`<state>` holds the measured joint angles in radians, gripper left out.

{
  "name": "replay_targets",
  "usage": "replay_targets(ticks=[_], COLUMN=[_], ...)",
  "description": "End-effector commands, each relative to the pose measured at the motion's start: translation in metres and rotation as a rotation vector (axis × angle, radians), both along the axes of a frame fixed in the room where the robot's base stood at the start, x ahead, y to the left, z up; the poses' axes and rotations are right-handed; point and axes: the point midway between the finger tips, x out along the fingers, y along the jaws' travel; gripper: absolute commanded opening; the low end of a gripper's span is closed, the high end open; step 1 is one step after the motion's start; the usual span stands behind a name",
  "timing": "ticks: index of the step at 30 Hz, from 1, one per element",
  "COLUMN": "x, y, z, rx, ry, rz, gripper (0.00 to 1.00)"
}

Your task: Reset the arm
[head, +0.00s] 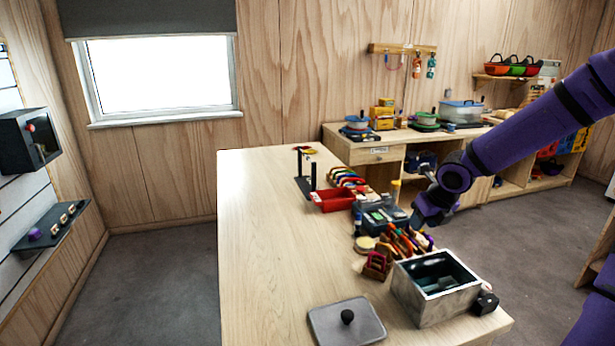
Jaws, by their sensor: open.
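My purple arm (530,125) reaches in from the right edge. My gripper (424,217) hangs at its end over the right side of the wooden table, above the colourful gear. The gripper is small in this view and angled downward. It is open, and nothing shows held in it. The arm hides part of the workbench and shelves behind it.
The table (265,235) is bare on its left. A grey metal box (425,307), a lid with a black knob (347,322), a red bin (333,200) and a black stand (305,180) stand on it. A workbench (372,155) is behind.

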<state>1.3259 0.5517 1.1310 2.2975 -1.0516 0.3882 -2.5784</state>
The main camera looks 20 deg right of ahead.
Motion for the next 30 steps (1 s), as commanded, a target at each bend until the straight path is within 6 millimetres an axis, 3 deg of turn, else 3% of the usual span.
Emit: replay_targets(ticks=[5, 13, 22, 30], x=[-0.004, -0.032, -0.071, -0.116], y=[0.006, 0.027, 0.054, 0.086], z=[0.001, 0.023, 0.078, 0.136], rx=[-0.006, -0.036, 0.007, 0.223], ry=[0.031, 0.105, -0.01, -0.202], rz=[-0.075, -0.55, -1.178, -1.721], gripper=[0.41, 0.41, 0.41, 0.41])
